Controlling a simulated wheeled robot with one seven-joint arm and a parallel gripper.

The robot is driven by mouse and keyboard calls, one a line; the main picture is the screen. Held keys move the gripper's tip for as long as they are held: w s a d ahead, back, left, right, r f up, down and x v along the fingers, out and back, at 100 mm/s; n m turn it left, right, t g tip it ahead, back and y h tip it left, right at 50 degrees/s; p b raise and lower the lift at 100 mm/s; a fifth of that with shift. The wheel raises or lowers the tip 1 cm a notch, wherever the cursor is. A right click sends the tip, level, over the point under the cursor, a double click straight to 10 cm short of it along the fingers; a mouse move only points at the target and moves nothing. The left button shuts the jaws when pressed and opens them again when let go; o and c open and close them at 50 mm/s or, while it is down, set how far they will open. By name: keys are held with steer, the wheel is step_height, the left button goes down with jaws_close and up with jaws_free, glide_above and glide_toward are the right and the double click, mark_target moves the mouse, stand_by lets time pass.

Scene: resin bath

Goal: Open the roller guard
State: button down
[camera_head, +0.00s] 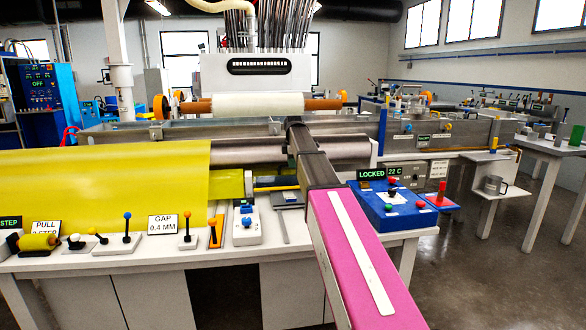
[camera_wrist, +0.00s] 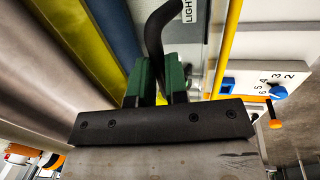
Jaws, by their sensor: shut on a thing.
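A large yellow panel (camera_head: 105,190) spans the left front, with grey metal rollers (camera_head: 245,150) emerging at its right; it looks like the roller guard, though I cannot be sure. In the wrist view, my gripper (camera_wrist: 160,80) has its two green fingers closed on a dark curved bar (camera_wrist: 156,35), which looks like a handle. What that handle is fixed to is not clear. A yellow strip (camera_wrist: 95,30) and a blue strip lie left of it. In the head view my arm reaches toward the rollers and its end hides the grasp.
A blue control box (camera_head: 395,205) with a LOCKED sign (camera_head: 371,174) stands right of my arm. Small levers (camera_head: 127,228) and a white dial box (camera_head: 246,225) line the front bench. A yellow rail (camera_wrist: 225,50) runs close right of my gripper.

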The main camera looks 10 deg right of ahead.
steer(key=w, duration=0.2)
steer(key=w+r, duration=0.1)
steer(key=shift+w, duration=0.35)
steer(key=shift+w+g, duration=2.2)
steer(key=shift+w, duration=0.25)
steer(key=c, duration=1.1)
jaws_free()
steer(key=shift+r, duration=0.1)
